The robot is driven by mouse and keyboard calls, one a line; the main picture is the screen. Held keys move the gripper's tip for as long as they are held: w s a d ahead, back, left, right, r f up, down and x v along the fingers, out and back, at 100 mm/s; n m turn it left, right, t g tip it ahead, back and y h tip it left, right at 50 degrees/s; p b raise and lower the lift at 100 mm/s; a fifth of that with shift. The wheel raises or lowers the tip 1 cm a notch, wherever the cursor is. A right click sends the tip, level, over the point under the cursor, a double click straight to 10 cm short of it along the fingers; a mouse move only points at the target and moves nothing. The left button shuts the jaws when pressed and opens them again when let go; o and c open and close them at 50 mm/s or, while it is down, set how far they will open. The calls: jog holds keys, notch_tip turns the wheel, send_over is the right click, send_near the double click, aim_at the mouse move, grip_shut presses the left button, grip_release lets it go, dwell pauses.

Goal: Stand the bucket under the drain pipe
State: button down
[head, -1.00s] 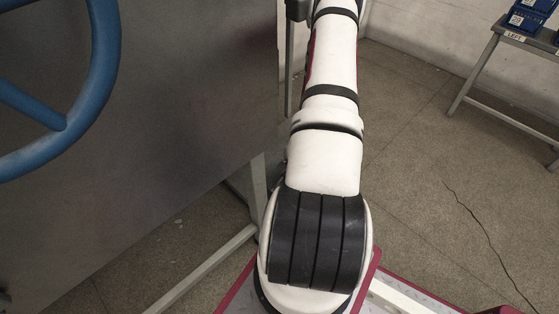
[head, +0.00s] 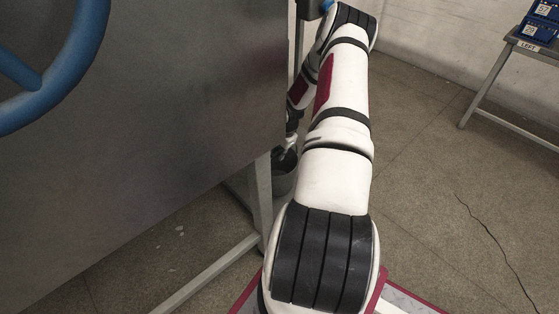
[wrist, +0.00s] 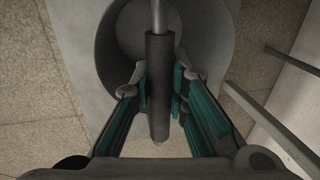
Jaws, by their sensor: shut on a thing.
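A grey bucket (head: 284,176) shows partly in the head view, beside a leg of the machine frame and partly behind my arm. In the wrist view I look down into the bucket (wrist: 112,52). My gripper (wrist: 160,95) is shut on the dark grip of the bucket's handle (wrist: 159,60), with the bucket hanging below. In the head view my gripper (head: 287,150) is small and mostly hidden by the panel edge and my arm. I cannot make out the drain pipe. Whether the bucket touches the floor is unclear.
A large grey machine panel (head: 170,140) with a blue handwheel (head: 75,75) fills the left. Its frame leg (head: 262,195) stands close to the bucket. A table (head: 530,45) labelled LEFT with blue bins (head: 540,25) stands at upper right. The floor (head: 425,150) between is clear.

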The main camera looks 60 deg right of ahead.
jog(key=shift+s+b+x, duration=0.15)
jog(key=shift+b+x, duration=0.15)
jog(key=shift+x, duration=0.35)
jog(key=shift+s+b+x, duration=0.15)
jog(key=shift+b+x, duration=0.1)
jog(key=shift+x, duration=0.4)
jog(key=shift+f, duration=0.2)
jog(key=c, duration=1.6)
grip_release()
jog(key=shift+a, duration=0.1)
jog(key=shift+o, duration=0.2)
jog(key=p+v, duration=0.4)
jog(key=v, duration=0.8)
jog(key=shift+p, duration=0.3)
jog(key=shift+r, duration=0.1)
